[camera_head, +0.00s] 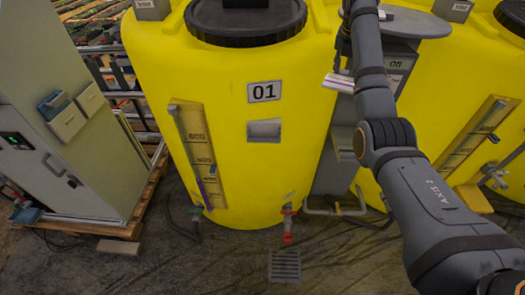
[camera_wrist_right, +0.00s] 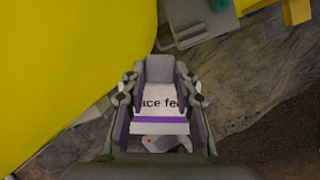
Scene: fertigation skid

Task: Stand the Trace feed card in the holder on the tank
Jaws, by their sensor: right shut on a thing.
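In the right wrist view, my right gripper (camera_wrist_right: 160,88) is shut on the white Trace feed card (camera_wrist_right: 160,107). The card has a purple stripe and shows the letters "ace fe"; the fingers hide its sides. In the head view my right arm (camera_head: 375,95) runs up between the tanks, and I cannot make out its fingers clearly. The yellow tank (camera_head: 245,185) has an 01 plate, and below that a small grey metal holder (camera_head: 264,131) on its front. The gripper is apart from this holder. My left gripper is not in view.
A grey post with an "Off" label (camera_head: 395,65) stands between the tanks. A level scale (camera_head: 198,145) and a red valve (camera_head: 288,225) sit on the tank's front. A cabinet (camera_head: 75,180) stands at left. The floor before the tank has a drain grate (camera_head: 284,267).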

